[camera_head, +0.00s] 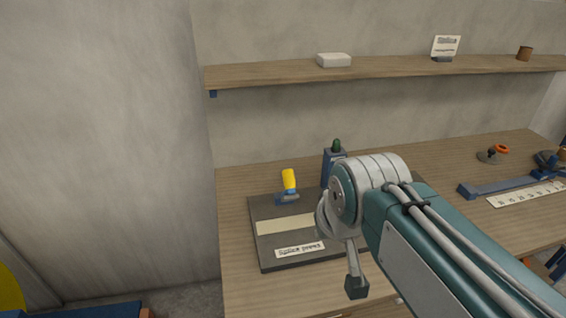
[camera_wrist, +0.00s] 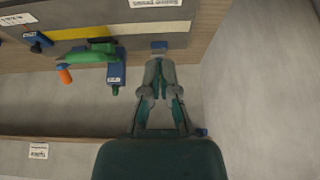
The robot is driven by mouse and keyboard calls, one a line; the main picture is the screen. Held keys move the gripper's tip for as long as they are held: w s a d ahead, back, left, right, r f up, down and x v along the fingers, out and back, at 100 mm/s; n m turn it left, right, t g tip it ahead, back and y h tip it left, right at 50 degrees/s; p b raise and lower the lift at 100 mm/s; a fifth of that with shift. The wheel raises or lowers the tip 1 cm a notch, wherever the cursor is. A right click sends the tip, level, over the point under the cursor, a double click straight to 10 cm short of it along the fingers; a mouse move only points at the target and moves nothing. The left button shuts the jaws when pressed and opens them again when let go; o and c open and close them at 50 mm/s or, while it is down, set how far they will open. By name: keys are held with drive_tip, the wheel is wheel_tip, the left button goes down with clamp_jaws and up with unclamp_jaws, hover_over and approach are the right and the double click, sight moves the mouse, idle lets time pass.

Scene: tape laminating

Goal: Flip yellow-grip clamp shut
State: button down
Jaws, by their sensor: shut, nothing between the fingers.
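The yellow-grip clamp (camera_head: 289,182) stands at the back left of the dark splice press board (camera_head: 262,241). Its yellow handle points up from a blue base. In the head view my arm hides the fingers.
A green-handled clamp (camera_wrist: 92,54) on a blue base stands beside the fingers in the wrist view; its top also shows in the head view (camera_head: 337,146). A wooden shelf (camera_head: 270,76) runs above the bench. A blue rail and orange-topped item (camera_head: 500,149) lie farther right.

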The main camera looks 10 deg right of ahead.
drive_tip(key=w+d+r, duration=0.1)
drive_tip(key=w+r, duration=0.1)
drive_tip(key=w, duration=0.6)
drive_tip(key=w+d+r, duration=0.1)
drive_tip(key=w+r, duration=0.2)
drive_tip(key=w, duration=0.5)
hover_over(287, 187)
drive_tip(key=w+d, duration=0.1)
drive_tip(key=w, duration=0.2)
drive_tip(key=shift+w+d+f, duration=0.1)
drive_tip(key=shift+f, duration=0.55)
drive_tip(key=f, duration=0.4)
drive_tip(key=w+f, duration=0.1)
drive_tip(key=f, duration=0.6)
drive_tip(key=shift+w+a+f, duration=0.15)
drive_tip(key=shift+a+f, duration=0.05)
drive_tip(key=shift+f, duration=0.1)
